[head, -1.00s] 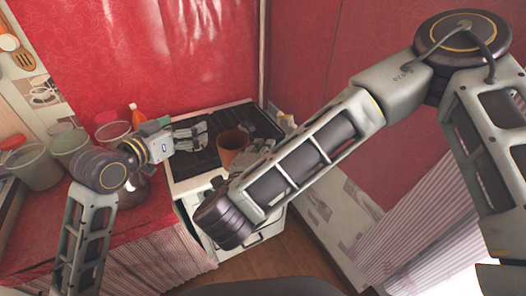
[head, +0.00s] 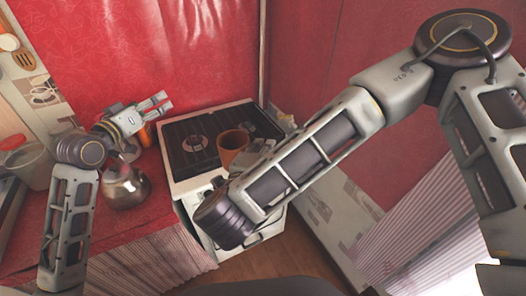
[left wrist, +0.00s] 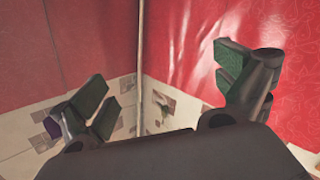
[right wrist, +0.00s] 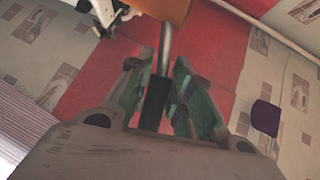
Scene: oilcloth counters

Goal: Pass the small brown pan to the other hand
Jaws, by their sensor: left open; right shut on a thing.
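The small brown pan (head: 232,146) is held over the front of the stove in the head view. In the right wrist view its orange-brown body (right wrist: 160,8) shows at the top edge, with a metal shank and a black handle (right wrist: 156,100). My right gripper (right wrist: 160,85) is shut on that handle; in the head view the gripper (head: 252,156) is partly hidden behind my own arm. My left gripper (head: 163,102) is open and empty, up and to the left of the pan, above the back of the counter. In the left wrist view its fingers (left wrist: 160,105) are spread wide with nothing between them.
The white stove (head: 186,185) has a dark hob, clear apart from the pan above it. A shiny kettle (head: 125,186) stands on the red counter (head: 140,222) left of it, below my left arm. A greenish container (head: 35,168) is farther left. A red wall is behind.

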